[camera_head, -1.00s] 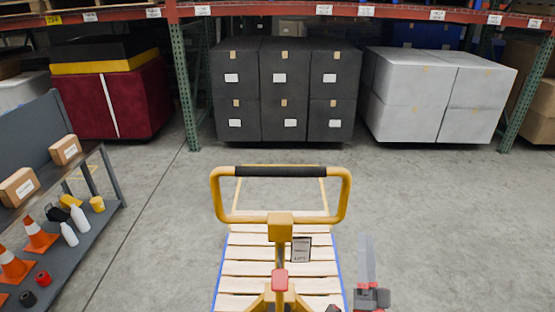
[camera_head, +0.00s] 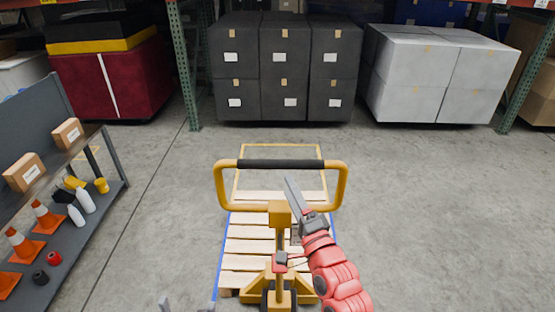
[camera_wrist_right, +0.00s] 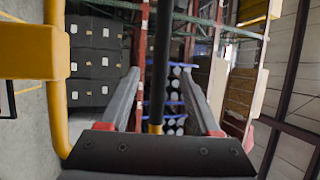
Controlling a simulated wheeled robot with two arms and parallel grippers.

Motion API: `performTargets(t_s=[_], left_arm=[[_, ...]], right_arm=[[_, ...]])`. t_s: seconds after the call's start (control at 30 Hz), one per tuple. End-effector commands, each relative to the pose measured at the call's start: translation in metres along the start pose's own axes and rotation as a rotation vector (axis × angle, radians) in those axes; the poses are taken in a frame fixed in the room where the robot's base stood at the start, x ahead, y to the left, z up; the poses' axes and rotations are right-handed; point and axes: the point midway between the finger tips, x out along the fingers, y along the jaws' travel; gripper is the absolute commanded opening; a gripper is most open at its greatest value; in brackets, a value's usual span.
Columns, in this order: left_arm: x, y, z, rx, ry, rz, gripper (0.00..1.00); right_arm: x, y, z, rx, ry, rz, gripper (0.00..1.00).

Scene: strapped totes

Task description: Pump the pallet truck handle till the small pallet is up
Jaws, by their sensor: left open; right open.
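The yellow pallet truck handle (camera_head: 341,190) stands upright in the head view, with a black grip (camera_head: 280,164) across its top. The small pallet (camera_head: 245,247), of pale slats with blue edges, lies low behind the truck's mast; its height off the floor is hard to tell. My right gripper (camera_head: 291,182) is open, its fingers just below the grip inside the loop. In the right wrist view the black grip (camera_wrist_right: 189,35) runs between its open fingers (camera_wrist_right: 160,75) in the picture; I cannot tell whether they touch it. My left gripper (camera_head: 182,304) is open at the bottom edge, mostly cut off.
A grey shelf cart (camera_head: 60,215) with cones, bottles and boxes stands at the left. Dark stacked totes (camera_head: 285,70) and wrapped white totes (camera_head: 430,75) stand under the rack at the back. The floor (camera_head: 440,210) on the right is clear.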

Motion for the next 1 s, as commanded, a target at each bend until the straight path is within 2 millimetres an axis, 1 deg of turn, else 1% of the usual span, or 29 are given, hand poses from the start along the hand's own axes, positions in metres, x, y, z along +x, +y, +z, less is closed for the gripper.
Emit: performTargets(t_s=[0.03, 0.1, 0.2, 0.4, 0.6, 0.9, 0.93, 1.0], left_arm=[[0.009, 0.000, -0.002, 0.000, 0.000, 0.000, 0.90], [0.014, -0.001, -0.002, 0.000, 0.000, 0.000, 0.90], [0.021, -0.001, -0.004, 0.000, 0.000, 0.000, 0.90], [0.030, -0.002, -0.005, 0.000, 0.000, 0.000, 0.90], [0.033, -0.002, -0.006, 0.000, 0.000, 0.000, 0.90], [0.033, -0.002, -0.006, 0.000, 0.000, 0.000, 0.90], [0.033, -0.002, -0.006, 0.000, 0.000, 0.000, 0.90], [0.033, -0.002, -0.006, 0.000, 0.000, 0.000, 0.90]], right_arm=[[0.013, -0.007, 0.000, -0.003, -0.002, -0.003, 0.64], [0.028, -0.004, 0.001, -0.002, -0.003, 0.003, 0.64], [0.048, -0.005, 0.000, -0.002, -0.002, -0.002, 0.64], [0.077, -0.003, 0.000, -0.003, -0.001, -0.001, 0.64], [0.089, -0.001, 0.000, -0.002, 0.000, 0.001, 0.64], [0.091, 0.000, 0.000, -0.002, 0.001, 0.000, 0.64], [0.091, 0.000, -0.001, -0.002, 0.001, 0.000, 0.60], [0.091, 0.000, -0.001, -0.002, 0.001, -0.001, 0.48]])
